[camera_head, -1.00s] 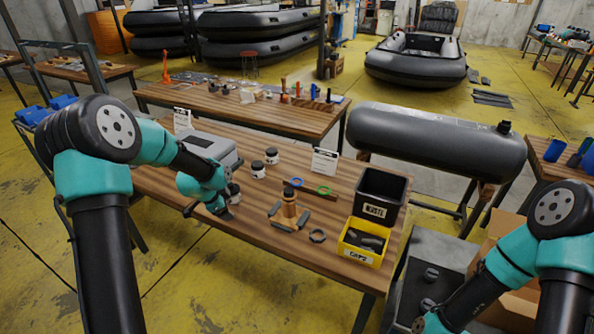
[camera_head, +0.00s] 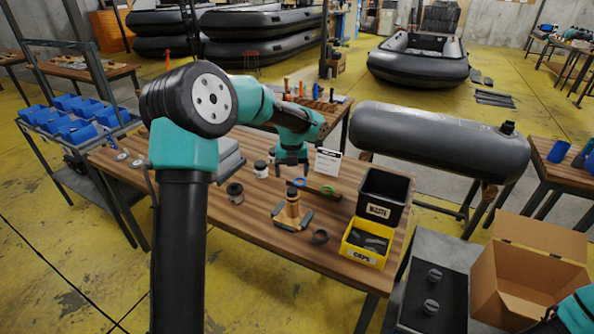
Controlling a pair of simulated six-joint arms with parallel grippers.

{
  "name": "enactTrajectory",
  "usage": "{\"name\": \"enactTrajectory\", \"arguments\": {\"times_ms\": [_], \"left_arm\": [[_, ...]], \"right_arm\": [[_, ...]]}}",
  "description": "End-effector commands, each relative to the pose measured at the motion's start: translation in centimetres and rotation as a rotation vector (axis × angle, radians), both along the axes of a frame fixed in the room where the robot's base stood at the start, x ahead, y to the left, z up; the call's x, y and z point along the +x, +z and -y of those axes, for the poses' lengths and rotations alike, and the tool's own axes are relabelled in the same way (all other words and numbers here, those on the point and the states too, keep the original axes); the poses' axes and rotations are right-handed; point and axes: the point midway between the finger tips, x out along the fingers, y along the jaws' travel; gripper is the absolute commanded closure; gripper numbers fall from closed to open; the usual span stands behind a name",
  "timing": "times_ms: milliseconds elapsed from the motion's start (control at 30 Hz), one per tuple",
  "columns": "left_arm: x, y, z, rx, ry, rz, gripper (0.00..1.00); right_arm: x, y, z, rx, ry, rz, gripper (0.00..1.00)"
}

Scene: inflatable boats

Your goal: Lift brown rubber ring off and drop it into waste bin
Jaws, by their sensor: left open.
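A brass-coloured valve piece (camera_head: 292,205) stands upright near the middle of the wooden bench, on a small holder with dark arms. I cannot make out a brown rubber ring for certain; any band on the valve is too small to tell. A blue ring (camera_head: 299,183) and a green ring (camera_head: 327,190) lie by a brown strip behind it. My left gripper (camera_head: 291,173) is open and empty, pointing down above the bench behind the valve piece. The black waste bin (camera_head: 382,186), labelled WASTE, stands at the bench's right end. My right gripper is out of view.
A yellow box (camera_head: 352,253) of dark caps stands before the bin. A dark hexagonal ring (camera_head: 320,236) lies right of the valve piece. Dark-lidded jars (camera_head: 261,169) and a white sign (camera_head: 327,162) stand near my left gripper. A cardboard box (camera_head: 530,270) is right of the bench.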

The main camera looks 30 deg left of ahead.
Motion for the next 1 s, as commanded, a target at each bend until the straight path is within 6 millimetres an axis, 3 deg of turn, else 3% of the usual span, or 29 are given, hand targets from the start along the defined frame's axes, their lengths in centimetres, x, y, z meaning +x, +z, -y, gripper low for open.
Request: {"name": "enactTrajectory", "arguments": {"times_ms": [367, 1000], "left_arm": [[0.0, -1.1, 0.0, -0.001, 0.002, 0.001, 0.19], [0.0, -7.6, 0.0, -0.001, 0.004, 0.0, 0.19]], "right_arm": [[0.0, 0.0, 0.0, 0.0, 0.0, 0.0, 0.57], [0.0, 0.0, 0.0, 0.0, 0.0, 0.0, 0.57]]}}
